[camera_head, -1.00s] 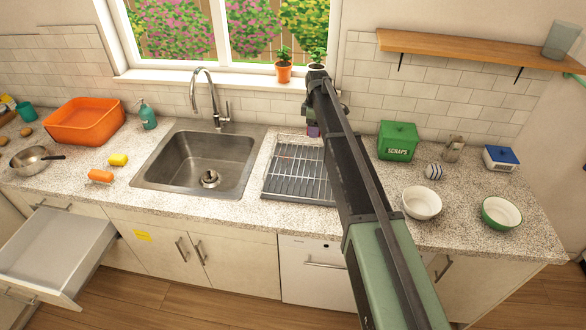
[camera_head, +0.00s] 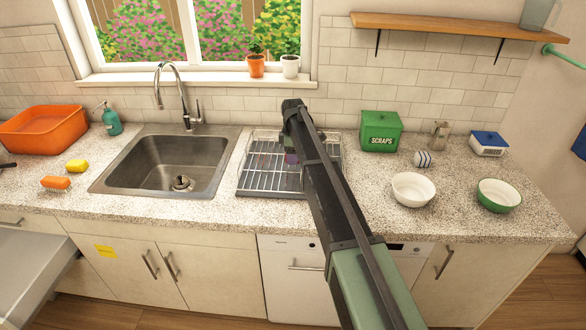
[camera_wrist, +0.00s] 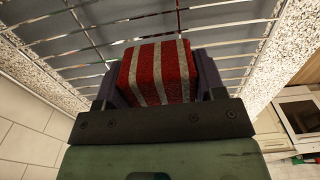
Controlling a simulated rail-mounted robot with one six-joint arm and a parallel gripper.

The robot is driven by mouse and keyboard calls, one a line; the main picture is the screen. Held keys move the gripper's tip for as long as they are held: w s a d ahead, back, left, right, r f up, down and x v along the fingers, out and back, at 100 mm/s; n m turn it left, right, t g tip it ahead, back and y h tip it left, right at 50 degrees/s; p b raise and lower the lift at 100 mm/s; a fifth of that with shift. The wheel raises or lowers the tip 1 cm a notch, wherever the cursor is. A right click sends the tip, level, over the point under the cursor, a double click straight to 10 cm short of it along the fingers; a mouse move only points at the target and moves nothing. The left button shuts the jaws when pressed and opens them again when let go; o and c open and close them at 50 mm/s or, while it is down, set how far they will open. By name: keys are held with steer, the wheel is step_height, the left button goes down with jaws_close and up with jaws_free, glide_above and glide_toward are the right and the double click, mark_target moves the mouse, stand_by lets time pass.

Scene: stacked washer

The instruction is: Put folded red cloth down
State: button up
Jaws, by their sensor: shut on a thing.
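My gripper (camera_wrist: 158,85) is shut on the folded red cloth (camera_wrist: 158,68), which is red with pale stripes. In the wrist view the cloth sits between the dark purple fingers, with the metal wires of the dish rack (camera_wrist: 60,42) behind it. In the head view my gripper (camera_head: 291,157) is over the right part of the dish rack (camera_head: 262,178), right of the sink. My arm covers part of the rack there, and the cloth is hidden. I cannot tell whether the cloth touches the rack.
The sink (camera_head: 165,165) with its faucet (camera_head: 170,95) is to the left. A green scraps bin (camera_head: 381,132), a white bowl (camera_head: 412,189) and a green bowl (camera_head: 499,195) stand to the right. Potted plants (camera_head: 256,66) stand on the windowsill. A drawer (camera_head: 30,270) is open at lower left.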

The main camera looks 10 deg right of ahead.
mark_target(293, 167)
step_height(293, 167, down, 4)
steer(key=shift+w+r+b, duration=0.1)
steer(key=shift+b, duration=1)
steer(key=shift+r+p, duration=0.3)
steer(key=shift+f+b, duration=0.3)
steer(key=o, duration=0.9)
steer(key=shift+r, duration=0.15)
steer(key=shift+c, duration=0.2)
step_height(293, 167, up, 13)
steer(key=p, duration=1.3)
steer(key=shift+f, duration=0.3)
steer(key=s+m, duration=1.5)
steer(key=s, duration=2.6)
